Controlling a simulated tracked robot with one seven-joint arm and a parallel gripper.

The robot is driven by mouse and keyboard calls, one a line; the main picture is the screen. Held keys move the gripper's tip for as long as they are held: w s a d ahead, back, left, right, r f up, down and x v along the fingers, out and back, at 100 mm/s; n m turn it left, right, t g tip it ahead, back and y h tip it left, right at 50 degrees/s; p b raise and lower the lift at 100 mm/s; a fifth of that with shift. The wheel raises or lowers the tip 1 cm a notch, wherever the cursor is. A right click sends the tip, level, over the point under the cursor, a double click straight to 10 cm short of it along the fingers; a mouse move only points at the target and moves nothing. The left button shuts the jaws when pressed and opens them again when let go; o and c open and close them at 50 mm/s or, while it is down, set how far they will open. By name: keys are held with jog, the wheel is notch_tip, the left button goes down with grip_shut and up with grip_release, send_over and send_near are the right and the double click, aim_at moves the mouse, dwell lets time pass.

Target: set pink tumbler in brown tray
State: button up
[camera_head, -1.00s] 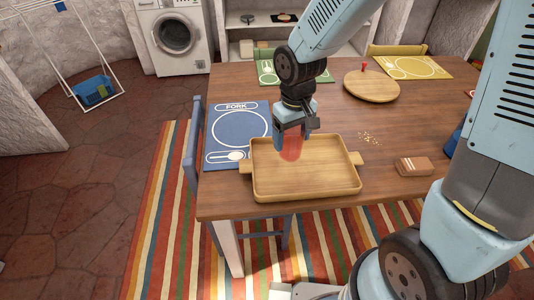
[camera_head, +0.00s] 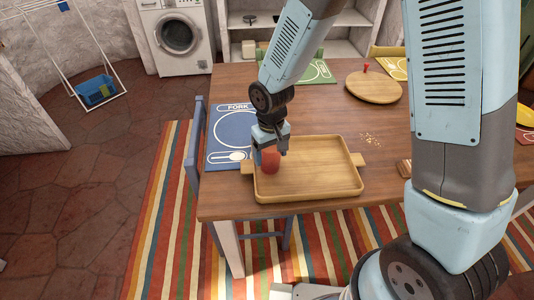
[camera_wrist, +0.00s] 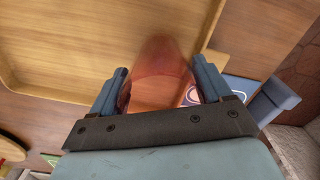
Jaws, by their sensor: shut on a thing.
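The pink tumbler (camera_head: 271,162) is a reddish see-through cup at the left end of the brown tray. The brown tray (camera_head: 318,189) is a shallow wooden tray with two side handles, lying near the table's front edge. My gripper (camera_head: 270,150) is shut on the tumbler, over the tray's left part. In the wrist view the tumbler (camera_wrist: 160,75) sits between the two fingers (camera_wrist: 160,90), with the tray floor (camera_wrist: 85,45) behind it. I cannot tell whether the tumbler's base touches the tray floor.
A blue placemat (camera_head: 233,135) lies left of the tray. A round wooden board (camera_head: 374,88) with a red knob and scattered crumbs (camera_head: 371,140) lie to the right and behind. My arm hides part of the table's right side. The tray's middle and right are empty.

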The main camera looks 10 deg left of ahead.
jog(key=shift+f, duration=0.35)
jog(key=o, duration=1.2)
notch_tip(320, 180, up, 12)
jog(key=shift+r, duration=0.1)
